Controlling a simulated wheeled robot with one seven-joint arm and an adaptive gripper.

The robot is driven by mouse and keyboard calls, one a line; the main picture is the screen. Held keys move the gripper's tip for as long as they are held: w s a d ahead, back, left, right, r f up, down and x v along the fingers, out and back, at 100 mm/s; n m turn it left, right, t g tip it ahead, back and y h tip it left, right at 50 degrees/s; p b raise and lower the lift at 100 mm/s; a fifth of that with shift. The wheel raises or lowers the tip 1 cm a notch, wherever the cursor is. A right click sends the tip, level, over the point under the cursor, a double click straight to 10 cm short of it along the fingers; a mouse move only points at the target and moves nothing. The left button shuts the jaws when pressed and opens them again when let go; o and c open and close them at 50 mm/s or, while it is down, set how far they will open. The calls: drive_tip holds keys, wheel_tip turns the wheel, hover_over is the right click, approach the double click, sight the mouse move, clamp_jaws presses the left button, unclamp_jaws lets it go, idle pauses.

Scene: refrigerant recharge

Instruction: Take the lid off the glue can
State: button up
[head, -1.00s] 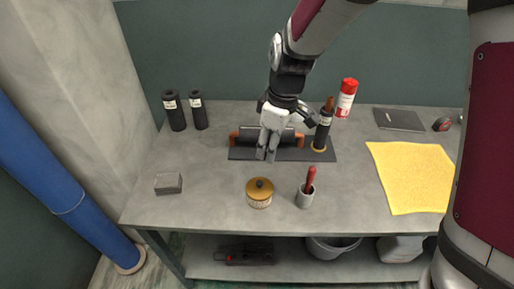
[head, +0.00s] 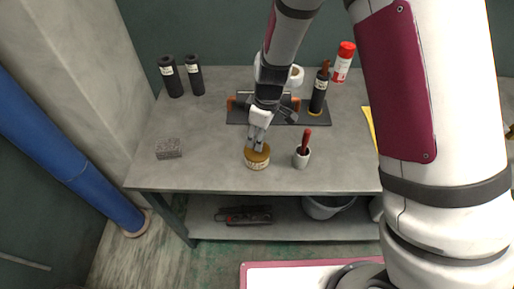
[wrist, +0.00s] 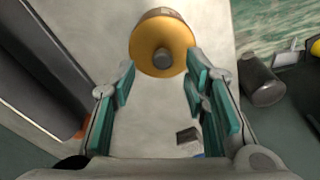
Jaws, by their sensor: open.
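The glue can (head: 257,163) stands on the workbench near its front edge, with its ochre lid on. The lid (wrist: 150,38) and its dark round knob (wrist: 162,58) show at the top middle of the wrist view. My gripper (head: 256,146) is right at the can in the head view and hides part of the lid. In the wrist view my gripper (wrist: 160,78) is open, its teal-padded fingers apart on either side of the knob's line. Nothing is between the pads, and contact with the lid cannot be told.
A cup with a red-handled tool (head: 302,157) stands close to the right of the can. Behind are a dark mat (head: 237,117) and a dark bottle (head: 318,95). A grey block (head: 168,149) lies to the left, with clear bench between.

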sight(252, 156)
drive_tip(key=shift+a+f, duration=0.15)
drive_tip(key=shift+f, duration=0.7)
drive_tip(key=shift+a+f, duration=0.1)
drive_tip(key=shift+f, duration=0.7)
clamp_jaws()
drive_tip(key=shift+r, duration=0.2)
